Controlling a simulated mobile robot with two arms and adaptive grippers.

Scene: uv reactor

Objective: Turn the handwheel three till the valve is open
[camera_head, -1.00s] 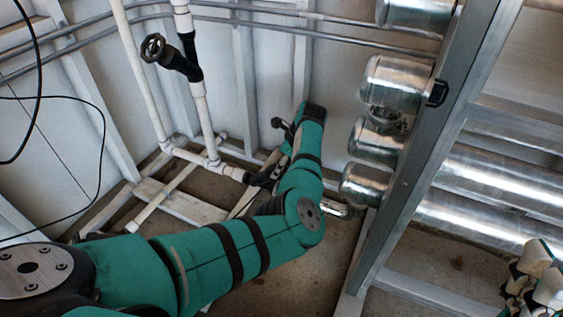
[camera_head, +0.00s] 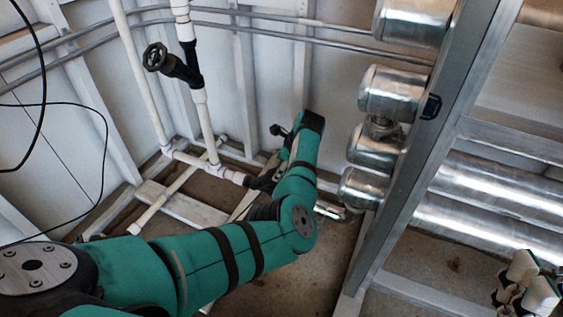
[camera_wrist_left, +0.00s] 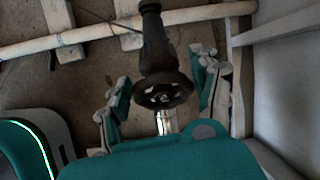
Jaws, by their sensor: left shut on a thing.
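A dark round handwheel (camera_wrist_left: 163,92) on a black valve body (camera_wrist_left: 152,38) sits between the two fingers of my left gripper (camera_wrist_left: 160,102) in the left wrist view. No number shows on the wheel. In the head view the black valve (camera_head: 262,182) shows low on the white pipe, while my left arm hides most of the wheel and gripper. My right gripper (camera_head: 531,281) is at the bottom right corner of the head view, its pale fingertips apart, with nothing seen between them.
Another black handwheel (camera_head: 155,57) is higher on the white upright pipe. Shiny metal cylinders (camera_head: 390,93) and a grey metal post (camera_head: 408,160) stand to the right of my left arm. A black cable (camera_head: 103,150) hangs at the left.

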